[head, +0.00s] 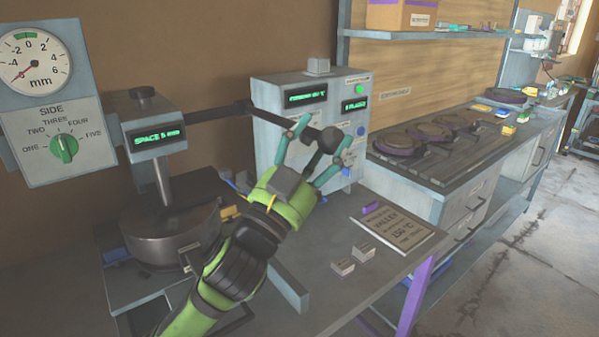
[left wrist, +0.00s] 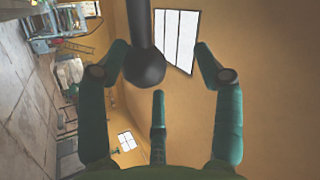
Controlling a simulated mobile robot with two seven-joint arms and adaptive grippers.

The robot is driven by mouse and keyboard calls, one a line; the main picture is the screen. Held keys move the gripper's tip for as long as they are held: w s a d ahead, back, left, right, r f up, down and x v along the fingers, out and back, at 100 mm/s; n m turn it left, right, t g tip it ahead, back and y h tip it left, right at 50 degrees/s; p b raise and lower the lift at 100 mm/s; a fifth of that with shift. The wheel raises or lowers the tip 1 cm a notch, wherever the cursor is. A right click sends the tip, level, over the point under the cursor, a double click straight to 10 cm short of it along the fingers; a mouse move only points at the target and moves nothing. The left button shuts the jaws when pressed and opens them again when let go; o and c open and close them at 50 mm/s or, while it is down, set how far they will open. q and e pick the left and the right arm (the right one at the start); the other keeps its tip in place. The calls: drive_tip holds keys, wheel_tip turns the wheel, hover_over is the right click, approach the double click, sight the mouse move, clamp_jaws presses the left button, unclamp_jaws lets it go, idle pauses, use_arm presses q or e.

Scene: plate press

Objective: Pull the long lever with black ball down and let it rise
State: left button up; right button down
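The long lever (head: 217,114) runs right from the press head and ends in a black ball (head: 330,140). The left wrist view shows the lever's dark rod coming in from the top with the ball (left wrist: 145,68) at its end. My left gripper (head: 322,138), green with teal fingers, reaches up from below with its fingers spread on both sides of the ball. In the left wrist view the ball is between the outer fingers, nearer the left one, with gaps showing. The gripper is open. My right gripper is not in view.
The press (head: 168,232) stands at left below a gauge panel (head: 50,120). A grey control box (head: 275,150) with green displays stands behind the ball. A sign (head: 392,232) and two small blocks (head: 343,266) lie on the bench at right. A hob counter (head: 460,165) stands further right.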

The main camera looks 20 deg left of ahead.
use_arm(q)
drive_tip(key=v, duration=0.8)
drive_tip(key=shift+s, duration=0.35)
drive_tip(key=shift+a+f, duration=0.1)
